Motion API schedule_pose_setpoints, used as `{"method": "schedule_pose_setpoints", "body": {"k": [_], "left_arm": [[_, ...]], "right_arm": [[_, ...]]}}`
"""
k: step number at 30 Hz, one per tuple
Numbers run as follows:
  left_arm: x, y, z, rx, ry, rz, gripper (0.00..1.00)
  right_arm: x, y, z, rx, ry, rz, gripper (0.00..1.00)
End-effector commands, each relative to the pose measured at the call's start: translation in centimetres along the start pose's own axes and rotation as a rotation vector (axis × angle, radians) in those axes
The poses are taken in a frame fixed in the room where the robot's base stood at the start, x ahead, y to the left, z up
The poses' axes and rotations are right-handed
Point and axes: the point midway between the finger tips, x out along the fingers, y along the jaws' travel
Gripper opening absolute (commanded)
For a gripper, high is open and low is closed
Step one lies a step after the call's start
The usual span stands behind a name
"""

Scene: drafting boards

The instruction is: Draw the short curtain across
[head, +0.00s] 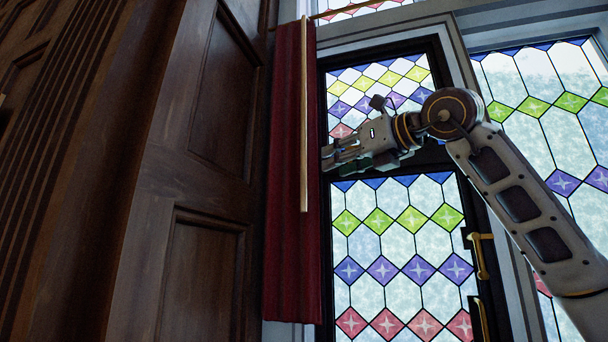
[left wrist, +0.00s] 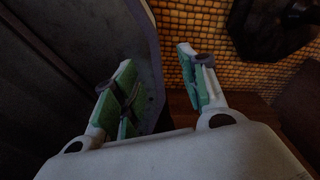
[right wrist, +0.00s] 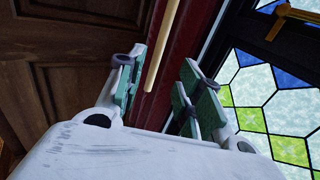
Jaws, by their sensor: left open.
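The short curtain (head: 283,250) is dark red and hangs gathered in a narrow strip at the left side of the window. A pale wooden wand (head: 304,120) hangs upright in front of it; its lower end shows in the right wrist view (right wrist: 162,50). My right gripper (head: 326,158) points left, its fingertips just right of the wand in the head view. In the right wrist view its fingers are apart, with the wand and curtain (right wrist: 188,55) showing beyond the gap; contact cannot be told. My left gripper (left wrist: 156,62) is open and empty, outside the head view.
A dark panelled wooden wall or door (head: 200,190) stands close left of the curtain. The stained-glass window (head: 385,240) in a black frame lies to the right, with a brass handle (head: 481,255). A curtain rod (head: 365,10) runs along the top.

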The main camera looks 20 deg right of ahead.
Motion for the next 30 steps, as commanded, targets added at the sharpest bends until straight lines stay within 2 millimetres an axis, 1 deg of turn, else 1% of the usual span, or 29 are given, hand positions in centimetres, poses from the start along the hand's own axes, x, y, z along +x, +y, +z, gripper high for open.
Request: {"method": "schedule_pose_setpoints", "body": {"k": [12,24,30], "left_arm": [[-1.5,2.1,-0.5,-0.002,0.003,0.023,0.43],[-3.1,1.3,-0.3,-0.002,0.0,0.015,0.43],[-3.5,1.1,-0.3,-0.003,-0.001,0.013,0.43]], "right_arm": [[5.3,0.0,0.1,0.0,0.001,0.0,0.36],[10.4,0.1,0.2,0.0,0.0,0.001,0.36],[11.9,0.0,0.1,0.0,-0.001,0.001,0.36]]}}
